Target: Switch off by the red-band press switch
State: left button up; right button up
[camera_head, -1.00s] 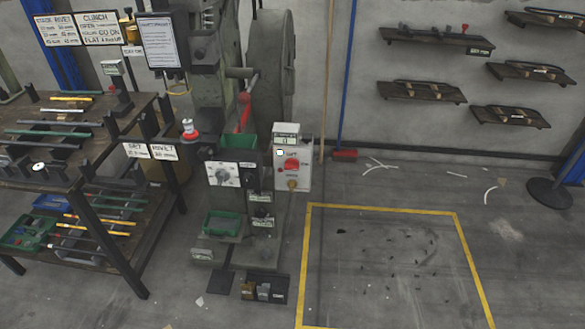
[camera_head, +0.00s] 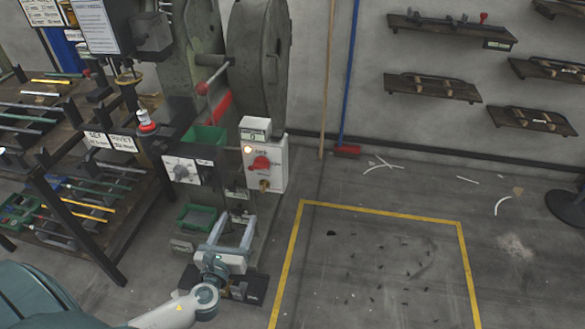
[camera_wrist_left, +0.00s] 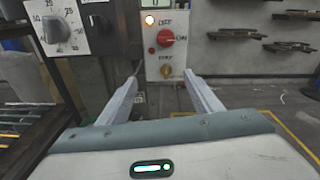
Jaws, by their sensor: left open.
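The press switch box (camera_head: 264,165) is a white panel on the right side of the green-grey press (camera_head: 190,110). In the left wrist view the red switch (camera_wrist_left: 166,36) and lit lamp (camera_wrist_left: 149,20) show straight ahead, above and beyond my fingertips. My left gripper (camera_head: 232,228) is open and empty, in front of and below the box, apart from it. My right gripper is not in view.
A grey dial panel (camera_head: 190,170) and a red-knobbed lever (camera_head: 203,88) are on the press, left of the box. A rack of rods (camera_head: 75,200) stands further left. The yellow-outlined floor area (camera_head: 380,260) at right is free of large objects.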

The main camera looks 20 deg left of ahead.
pick_arm(q)
jog(key=r, duration=0.1)
jog(key=r+m, duration=0.1)
jog(key=w+d+r+t, duration=0.1)
jog(key=shift+w+r+m, duration=0.1)
jog(key=shift+m, duration=0.2)
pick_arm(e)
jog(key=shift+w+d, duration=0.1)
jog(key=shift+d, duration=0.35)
pick_arm(q)
jog(key=shift+w, duration=0.1)
jog(key=p, duration=0.1)
send_near(260, 168)
jog(key=x, duration=0.7)
jog(key=shift+w+a, duration=0.15)
jog(key=shift+w, duration=0.35)
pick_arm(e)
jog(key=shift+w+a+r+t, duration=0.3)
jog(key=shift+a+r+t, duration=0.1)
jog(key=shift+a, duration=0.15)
